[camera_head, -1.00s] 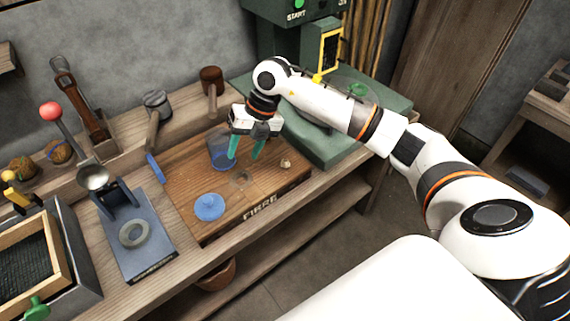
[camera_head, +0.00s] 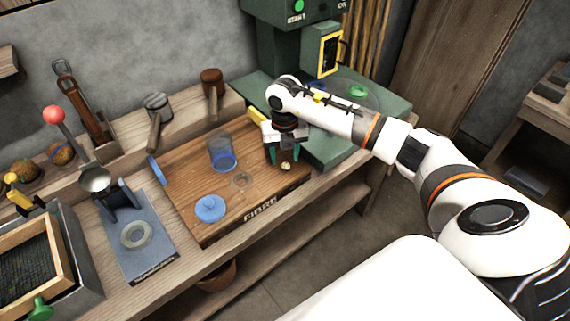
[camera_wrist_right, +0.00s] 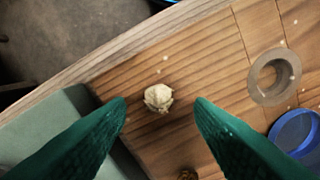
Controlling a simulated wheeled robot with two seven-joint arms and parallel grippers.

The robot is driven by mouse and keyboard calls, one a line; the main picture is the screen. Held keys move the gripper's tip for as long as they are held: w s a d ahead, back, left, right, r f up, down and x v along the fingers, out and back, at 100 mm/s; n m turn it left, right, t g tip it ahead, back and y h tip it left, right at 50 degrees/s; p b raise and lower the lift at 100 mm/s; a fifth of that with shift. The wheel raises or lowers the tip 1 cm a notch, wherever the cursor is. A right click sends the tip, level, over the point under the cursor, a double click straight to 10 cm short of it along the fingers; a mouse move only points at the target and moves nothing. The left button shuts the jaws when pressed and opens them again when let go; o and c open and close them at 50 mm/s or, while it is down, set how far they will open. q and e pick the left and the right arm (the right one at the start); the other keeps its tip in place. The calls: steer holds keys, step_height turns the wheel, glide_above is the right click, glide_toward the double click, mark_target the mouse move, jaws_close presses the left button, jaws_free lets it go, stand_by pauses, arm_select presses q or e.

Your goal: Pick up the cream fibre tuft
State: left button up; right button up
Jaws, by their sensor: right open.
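The cream fibre tuft (camera_head: 286,166) is a small pale lump on the wooden board, near the board's right end. It also shows in the right wrist view (camera_wrist_right: 158,98), between the two green fingers and a little beyond their tips. My right gripper (camera_head: 284,162) is open and empty, pointing down just above the tuft. In the right wrist view its fingertips (camera_wrist_right: 160,103) stand wide apart with the tuft centred between them. Whether the fingers touch the board cannot be told. My left gripper does not show.
A clear cup with a blue band (camera_head: 222,153), a clear ring (camera_head: 241,182) and a blue disc (camera_head: 210,209) are on the board (camera_head: 190,160). The green machine base (camera_head: 335,150) stands close to the right. A small brown lump (camera_wrist_right: 187,174) lies near the tuft.

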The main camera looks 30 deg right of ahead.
mark_target(285, 166)
steer(key=shift+s+f, duration=0.1)
steer(key=shift+f, duration=1.35)
jaws_close()
